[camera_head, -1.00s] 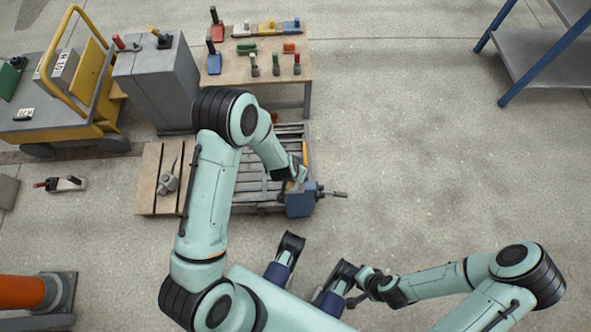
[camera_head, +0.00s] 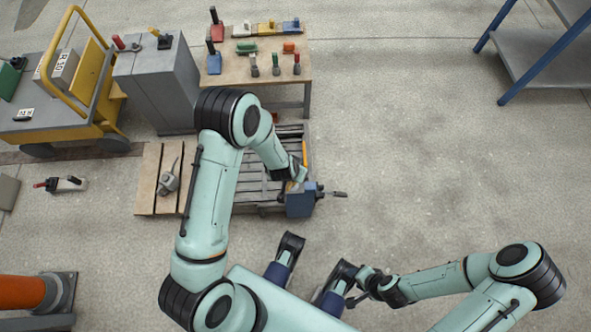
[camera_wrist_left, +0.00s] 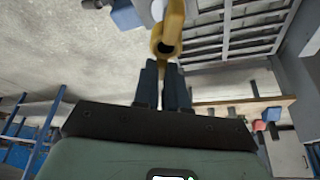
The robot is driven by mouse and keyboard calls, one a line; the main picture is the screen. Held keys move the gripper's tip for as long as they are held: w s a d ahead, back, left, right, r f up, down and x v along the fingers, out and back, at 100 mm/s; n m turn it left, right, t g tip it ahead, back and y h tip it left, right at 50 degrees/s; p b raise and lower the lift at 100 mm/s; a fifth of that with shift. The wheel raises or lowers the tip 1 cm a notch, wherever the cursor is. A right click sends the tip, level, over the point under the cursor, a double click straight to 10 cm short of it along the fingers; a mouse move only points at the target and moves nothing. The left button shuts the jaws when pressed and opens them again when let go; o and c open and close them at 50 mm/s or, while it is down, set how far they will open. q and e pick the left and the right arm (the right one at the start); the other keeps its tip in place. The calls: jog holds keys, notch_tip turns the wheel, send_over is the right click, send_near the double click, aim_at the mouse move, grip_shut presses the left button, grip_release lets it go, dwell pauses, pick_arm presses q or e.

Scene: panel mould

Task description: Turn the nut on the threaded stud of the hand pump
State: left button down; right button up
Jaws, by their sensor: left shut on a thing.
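A blue block with a dark rod (camera_head: 300,204) sits at the right end of the slatted grey frame and looks like the hand pump. My left gripper (camera_wrist_left: 163,85) is shut on a yellow curved part (camera_wrist_left: 168,38) with a round open end, in the left wrist view. In the head view my left wrist hangs over the frame just above the blue block, and its fingers are hard to make out. The nut and the threaded stud cannot be told apart in either view. My right gripper (camera_head: 357,299) is low near my base, its fingers too small to read.
A slatted grey frame (camera_head: 262,196) lies under my left arm, with a wooden board (camera_head: 148,190) beside it. A workbench with tools (camera_head: 232,72), a grey cabinet (camera_head: 165,90) and a yellow trolley (camera_head: 65,130) stand behind.

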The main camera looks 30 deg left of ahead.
pick_arm(q)
jog(key=shift+f+b, duration=0.65)
jog(key=shift+f, duration=0.25)
jog(key=shift+f+b, duration=0.8)
jog(key=shift+f, duration=0.3)
jog(key=shift+f, duration=0.1)
jog(key=c, duration=1.1)
grip_release()
